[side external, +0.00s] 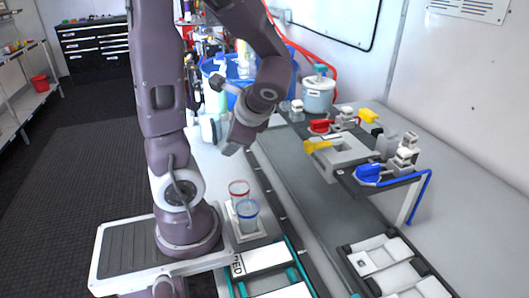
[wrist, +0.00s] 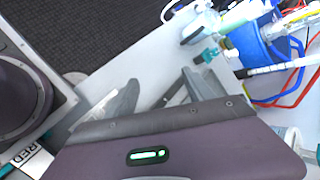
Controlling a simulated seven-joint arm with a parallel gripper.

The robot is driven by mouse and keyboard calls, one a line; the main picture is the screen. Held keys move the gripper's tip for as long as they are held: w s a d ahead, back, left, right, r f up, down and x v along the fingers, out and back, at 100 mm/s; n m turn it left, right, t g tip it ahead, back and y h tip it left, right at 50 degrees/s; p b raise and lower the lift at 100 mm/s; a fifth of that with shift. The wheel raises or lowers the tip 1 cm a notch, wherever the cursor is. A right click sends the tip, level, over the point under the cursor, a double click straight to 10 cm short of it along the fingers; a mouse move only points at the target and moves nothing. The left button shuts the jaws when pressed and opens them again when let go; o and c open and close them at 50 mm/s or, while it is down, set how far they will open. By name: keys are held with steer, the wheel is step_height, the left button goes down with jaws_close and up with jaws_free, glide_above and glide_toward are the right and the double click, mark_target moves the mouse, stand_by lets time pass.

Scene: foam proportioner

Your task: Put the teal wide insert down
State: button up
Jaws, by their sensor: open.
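My gripper (side external: 231,149) hangs above the white bench beside my base. In the wrist view its two grey fingers (wrist: 158,92) are spread apart, and I see nothing held between them. A small teal piece (wrist: 207,55) lies on the white surface beyond the fingers, next to a clear bottle-like item; it may be the teal wide insert, but I cannot tell for sure. It is apart from the fingers. I cannot pick it out clearly in the side view.
A blue drum (side external: 236,80) and bottles stand behind. A grey fixture (side external: 340,155) with coloured handles is at right. Teal-edged trays (side external: 265,262) lie in front.

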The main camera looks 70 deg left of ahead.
steer(key=d+r+n+t+h, duration=0.1)
steer(key=d+t+h, duration=0.1)
steer(key=d, duration=0.4)
steer(key=w+d+r+n+t+h, duration=0.1)
steer(key=d+r+n+t+h, duration=0.1)
steer(key=d, duration=0.5)
steer(key=shift+n+t+h, duration=0.3)
steer(key=shift+h, duration=0.2)
steer(key=d+r+t+h, duration=0.1)
steer(key=d, duration=0.1)
steer(key=d+r+t+h, duration=0.1)
steer(key=d, duration=0.2)
steer(key=d+r+n+t+h, duration=0.1)
steer(key=d+r, duration=0.1)
steer(key=shift+w+d, duration=0.15)
steer(key=shift+d, duration=0.25)
steer(key=c, duration=0.3)
